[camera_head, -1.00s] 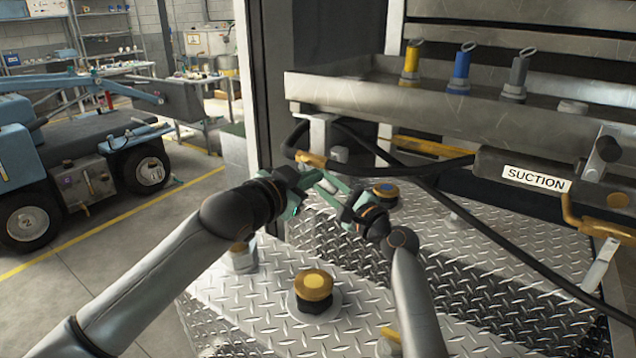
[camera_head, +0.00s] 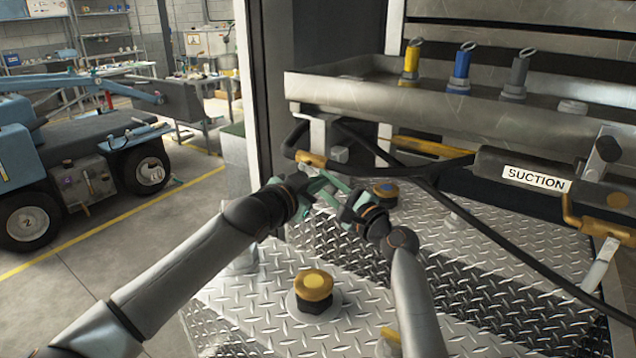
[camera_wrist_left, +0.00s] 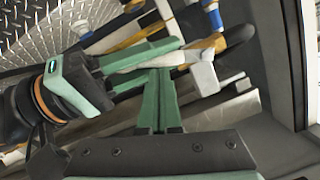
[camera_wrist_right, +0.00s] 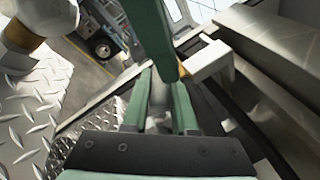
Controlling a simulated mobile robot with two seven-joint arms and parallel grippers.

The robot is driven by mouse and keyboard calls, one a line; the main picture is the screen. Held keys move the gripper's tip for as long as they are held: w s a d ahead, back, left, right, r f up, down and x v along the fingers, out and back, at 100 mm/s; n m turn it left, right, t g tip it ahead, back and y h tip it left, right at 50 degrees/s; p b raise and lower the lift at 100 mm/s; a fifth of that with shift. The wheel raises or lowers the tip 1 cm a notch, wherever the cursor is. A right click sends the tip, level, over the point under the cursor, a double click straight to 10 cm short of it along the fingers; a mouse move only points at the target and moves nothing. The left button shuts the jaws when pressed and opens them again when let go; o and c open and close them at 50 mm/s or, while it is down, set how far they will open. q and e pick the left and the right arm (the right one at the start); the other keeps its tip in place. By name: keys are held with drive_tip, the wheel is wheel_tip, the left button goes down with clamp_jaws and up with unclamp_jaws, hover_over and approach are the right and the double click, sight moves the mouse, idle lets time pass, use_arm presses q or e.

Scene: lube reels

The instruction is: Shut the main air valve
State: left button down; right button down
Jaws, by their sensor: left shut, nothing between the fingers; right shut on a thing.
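A brass valve body (camera_head: 310,159), apparently the main air valve, sits on the black hose line under the steel shelf's left end. It also shows in the left wrist view (camera_wrist_left: 207,45). My right gripper (camera_head: 327,184) is just below it, shut on a pale lever (camera_wrist_left: 150,58) that runs toward the brass body. The lever shows as a grey strip between the fingers in the right wrist view (camera_wrist_right: 160,112). My left gripper (camera_head: 312,186) is shut and empty, its fingers (camera_wrist_left: 155,85) against or very near the right fingers and the lever. Whether they touch is unclear.
A yellow-topped knob (camera_head: 314,286) stands on the diamond-plate deck (camera_head: 375,310) below. A dark post (camera_head: 277,90) rises behind on the left.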

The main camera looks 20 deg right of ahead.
use_arm(q)
drive_tip(key=shift+w+a+f, duration=0.15)
drive_tip(key=shift+w+f, duration=0.1)
drive_tip(key=shift+f, duration=0.35)
use_arm(e)
drive_tip(key=shift+s+a+r, duration=0.1)
drive_tip(key=shift+a+r, duration=0.05)
drive_tip(key=shift+a, duration=0.1)
drive_tip(key=c, duration=1.1)
unclamp_jaws()
drive_tip(key=o, duration=0.4)
drive_tip(key=shift+d, duration=0.2)
use_arm(q)
drive_tip(key=shift+f, duration=0.15)
use_arm(e)
drive_tip(key=shift+d, duration=0.1)
